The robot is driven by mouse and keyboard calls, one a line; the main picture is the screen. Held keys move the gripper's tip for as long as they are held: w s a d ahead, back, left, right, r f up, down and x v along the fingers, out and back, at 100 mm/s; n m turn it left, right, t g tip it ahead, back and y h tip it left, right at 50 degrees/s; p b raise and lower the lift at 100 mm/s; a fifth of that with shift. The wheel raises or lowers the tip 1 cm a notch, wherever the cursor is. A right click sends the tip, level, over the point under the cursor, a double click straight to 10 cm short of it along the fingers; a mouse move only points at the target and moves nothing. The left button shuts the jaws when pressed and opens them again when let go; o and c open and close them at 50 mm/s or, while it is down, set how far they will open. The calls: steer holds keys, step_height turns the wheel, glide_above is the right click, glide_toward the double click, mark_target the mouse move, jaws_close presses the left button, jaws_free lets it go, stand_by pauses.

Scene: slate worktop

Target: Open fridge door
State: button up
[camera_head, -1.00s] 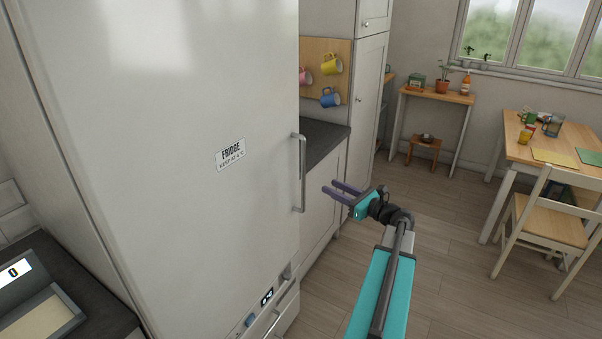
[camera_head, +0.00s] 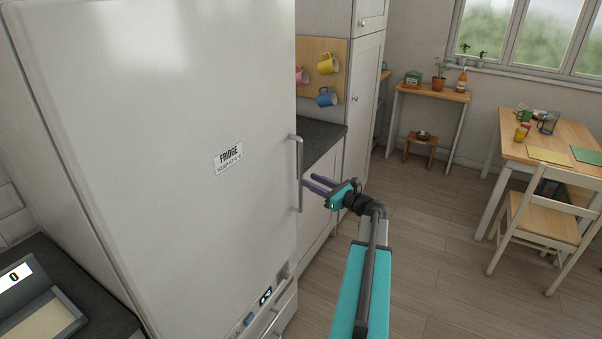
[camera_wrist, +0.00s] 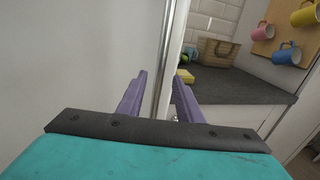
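The exact depth of the bar between the fingertips is hard to tell.
A dark worktop (camera_head: 318,138) with white cabinets stands right of the fridge, with mugs on a wooden board (camera_head: 340,60). A dining table (camera_head: 560,150) and chair (camera_head: 545,215) are at the right. The wooden floor (camera_head: 440,250) between is clear.

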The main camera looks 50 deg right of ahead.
mark_target(302, 176)
steer(key=shift+w+a+p, duration=0.15)
steer(key=shift+w+p, duration=0.75)
steer(key=shift+w, duration=2.3)
